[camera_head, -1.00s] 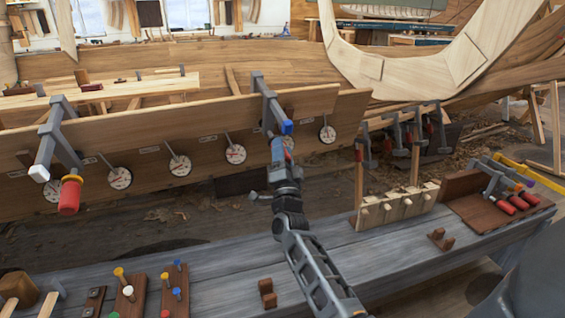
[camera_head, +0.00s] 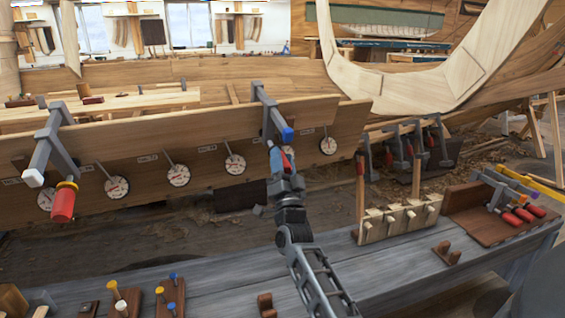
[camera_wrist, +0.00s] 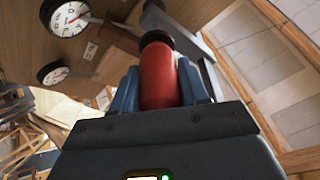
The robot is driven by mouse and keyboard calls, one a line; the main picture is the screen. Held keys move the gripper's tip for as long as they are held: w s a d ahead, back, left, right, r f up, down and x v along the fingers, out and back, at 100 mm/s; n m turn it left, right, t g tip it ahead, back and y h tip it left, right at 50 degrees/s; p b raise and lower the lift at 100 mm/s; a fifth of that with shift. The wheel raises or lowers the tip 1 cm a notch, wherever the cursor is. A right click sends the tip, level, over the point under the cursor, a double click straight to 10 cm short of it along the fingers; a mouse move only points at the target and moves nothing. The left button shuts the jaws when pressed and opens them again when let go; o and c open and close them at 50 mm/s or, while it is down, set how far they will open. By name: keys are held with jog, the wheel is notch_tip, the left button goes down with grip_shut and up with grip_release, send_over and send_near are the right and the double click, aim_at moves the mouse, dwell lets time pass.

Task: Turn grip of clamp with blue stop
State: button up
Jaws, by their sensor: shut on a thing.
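My gripper (camera_head: 276,160) is shut on this grip from below. In the head view my fingers and wrist hide most of the grip. A second clamp with a white stop (camera_head: 33,178) and a red grip with a yellow collar (camera_head: 63,202) hangs at the left of the same plank.
Several round dials (camera_head: 235,164) line the plank, close to my gripper. The grey bench (camera_head: 210,275) below carries a wooden rack (camera_head: 400,219), pegged blocks and a brown tray with more clamps (camera_head: 490,222). The space between plank and bench is open.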

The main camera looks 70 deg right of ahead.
jog(key=o, duration=1)
jog(key=v, duration=0.7)
jog(key=shift+s+a+f, duration=0.15)
jog(key=shift+a+f, duration=0.1)
jog(key=shift+a, duration=0.05)
